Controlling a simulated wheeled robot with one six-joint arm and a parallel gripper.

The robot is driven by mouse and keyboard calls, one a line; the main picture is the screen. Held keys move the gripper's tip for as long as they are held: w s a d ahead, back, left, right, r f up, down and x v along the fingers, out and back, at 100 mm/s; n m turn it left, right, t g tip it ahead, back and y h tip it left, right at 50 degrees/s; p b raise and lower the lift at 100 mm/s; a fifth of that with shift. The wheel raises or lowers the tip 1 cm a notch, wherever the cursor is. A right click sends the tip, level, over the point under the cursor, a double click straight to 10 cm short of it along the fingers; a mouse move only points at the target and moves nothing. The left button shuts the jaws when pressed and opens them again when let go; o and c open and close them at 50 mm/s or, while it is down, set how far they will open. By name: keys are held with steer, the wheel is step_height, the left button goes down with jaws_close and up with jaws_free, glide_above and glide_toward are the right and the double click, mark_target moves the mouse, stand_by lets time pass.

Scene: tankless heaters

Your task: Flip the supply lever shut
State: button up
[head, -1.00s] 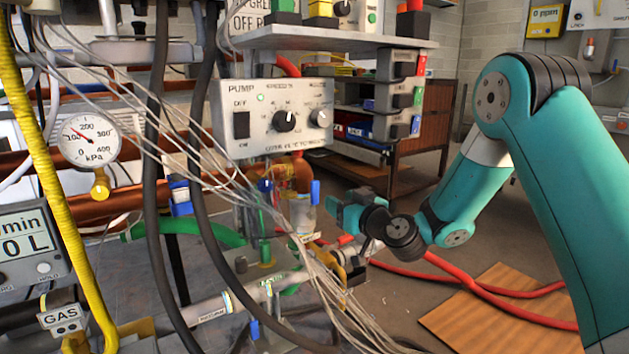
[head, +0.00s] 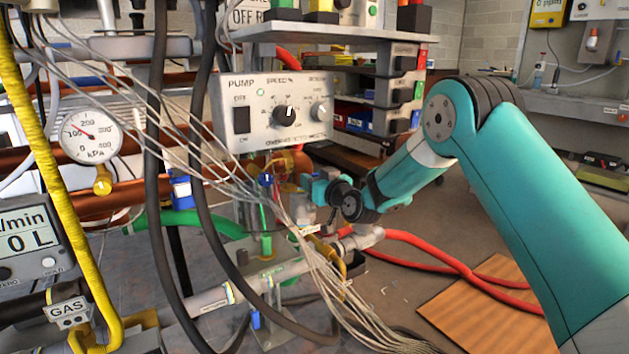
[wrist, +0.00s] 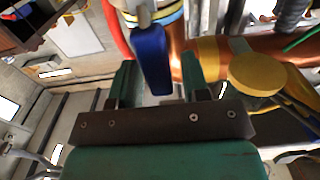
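A blue lever (wrist: 152,62) hangs from a fitting on a copper pipe (wrist: 205,60) in the wrist view. In the head view this lever is hidden behind my gripper. No label naming it is readable.
Grey cables (head: 300,250) hang in front of the pipework, left of my gripper. The pump box (head: 272,112) is up and left. Another blue handle (head: 181,190) is farther left. A yellow round knob (wrist: 257,74) sits right of the lever. Red hoses (head: 430,252) lie on the floor.

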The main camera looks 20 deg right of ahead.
jaws_close()
steer(key=shift+d, duration=0.15)
steer(key=w+d+f+m+p, duration=0.2)
steer(key=d+f+m, duration=0.5)
steer(key=m, duration=0.9)
steer(key=shift+w+d+f+m+p, duration=0.3)
steer(key=shift+w+d+f+p, duration=0.05)
steer(key=shift+d+p, duration=0.25)
steer(key=shift+o, duration=1.1)
jaws_free()
